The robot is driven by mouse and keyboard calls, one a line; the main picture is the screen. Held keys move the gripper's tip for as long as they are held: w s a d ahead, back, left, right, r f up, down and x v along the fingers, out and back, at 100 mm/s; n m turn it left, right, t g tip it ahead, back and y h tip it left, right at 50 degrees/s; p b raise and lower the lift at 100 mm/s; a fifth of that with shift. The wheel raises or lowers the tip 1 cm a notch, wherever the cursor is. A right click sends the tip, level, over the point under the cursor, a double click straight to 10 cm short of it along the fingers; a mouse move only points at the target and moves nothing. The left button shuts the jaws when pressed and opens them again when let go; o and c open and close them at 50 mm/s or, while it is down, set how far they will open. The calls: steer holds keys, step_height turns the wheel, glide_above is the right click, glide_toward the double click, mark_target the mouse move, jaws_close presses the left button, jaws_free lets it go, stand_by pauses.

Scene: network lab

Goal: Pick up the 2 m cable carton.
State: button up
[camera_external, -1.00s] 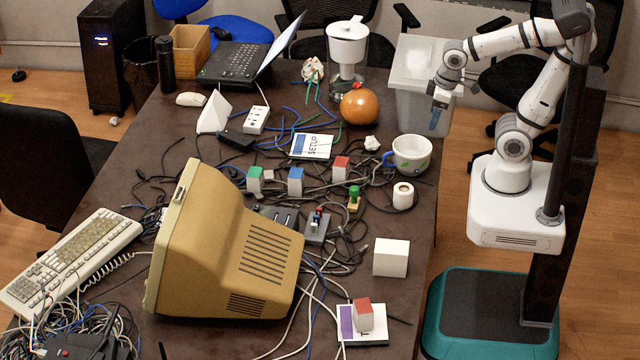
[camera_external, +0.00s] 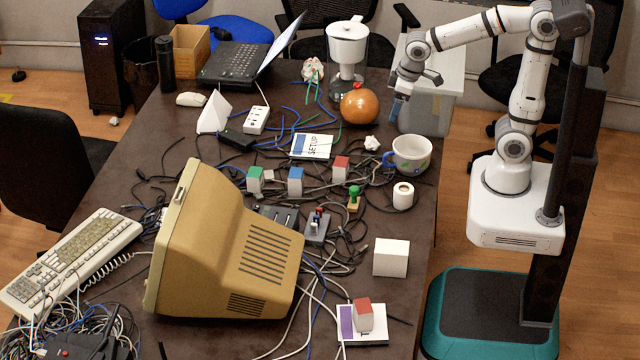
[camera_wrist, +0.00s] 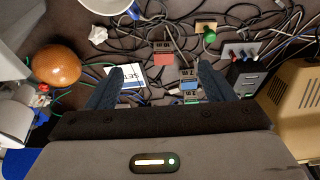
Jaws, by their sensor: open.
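Three small white cartons with coloured tops stand in a row among the cables: green-topped (camera_external: 255,180), blue-topped (camera_external: 296,181) and red-topped (camera_external: 341,168). In the wrist view the red-topped carton (camera_wrist: 163,55) and the blue-topped carton (camera_wrist: 188,80) show small dark labels, too blurred to read surely. Another red-topped carton (camera_external: 363,315) stands on a card at the table's front. My gripper (camera_external: 398,108) is open and empty, above the table's far right edge, apart from the cartons. It also shows in the wrist view (camera_wrist: 161,72).
An orange ball-like object (camera_external: 360,107), a white mug (camera_external: 411,154), a setup booklet (camera_external: 312,146) and a green-knobbed stamp-like object (camera_external: 354,198) lie around the cartons. A beige monitor (camera_external: 225,245) stands in front of them.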

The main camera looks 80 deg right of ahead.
steer(key=w+a+f, duration=0.2)
steer(key=w, duration=1.1)
steer(key=t+b, duration=0.1)
glide_above(257, 172)
steer(key=s, duration=0.3)
steer(key=f, duration=1.5)
steer(key=shift+w+d, duration=0.15)
steer(key=shift+d, duration=0.05)
steer(key=shift+t, duration=0.3)
steer(key=shift+a+p+x, duration=0.15)
steer(key=shift+p+x, duration=0.1)
steer(key=shift+x, duration=1.75)
steer(key=shift+a+p+x, duration=0.1)
steer(key=shift+p+x, duration=0.1)
steer(key=shift+x, duration=1.8)
steer(key=shift+w+r, duration=0.1)
steer(key=shift+w, duration=0.05)
steer(key=shift+c, duration=0.2)
steer(key=c, duration=1.1)
